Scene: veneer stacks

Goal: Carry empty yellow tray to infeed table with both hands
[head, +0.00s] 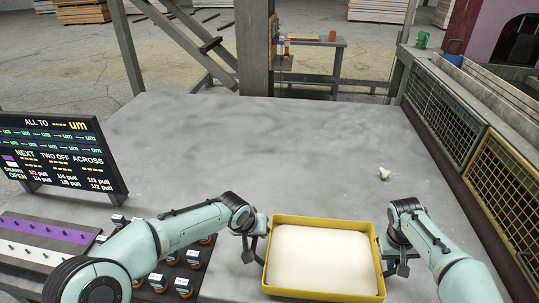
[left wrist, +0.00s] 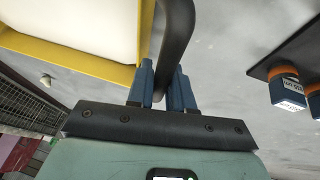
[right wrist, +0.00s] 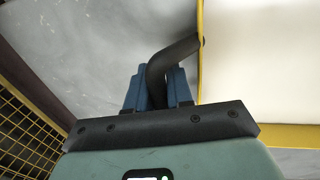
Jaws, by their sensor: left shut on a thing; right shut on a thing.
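The yellow tray (head: 268,262) is at the bottom centre of the head view, between my two grippers. Its inside is plain cream-white, and no separate object shows in it. A dark bent handle stands out from each side. My left gripper (head: 253,253) is at the tray's left side, and in the left wrist view its blue fingers (left wrist: 166,88) are shut on the dark handle (left wrist: 175,45). My right gripper (head: 390,268) is at the right side, and in the right wrist view its blue fingers (right wrist: 160,90) are shut on the other handle (right wrist: 172,55). Whether the tray touches the table is unclear.
A wide grey tabletop (head: 260,140) lies clear ahead. A dark sign board (head: 62,155) and small orange-and-white items (head: 183,287) on a dark strip are at left. Mesh panels (head: 445,120) border the right side. A small pale lump (head: 384,174) lies at right. A post stands behind.

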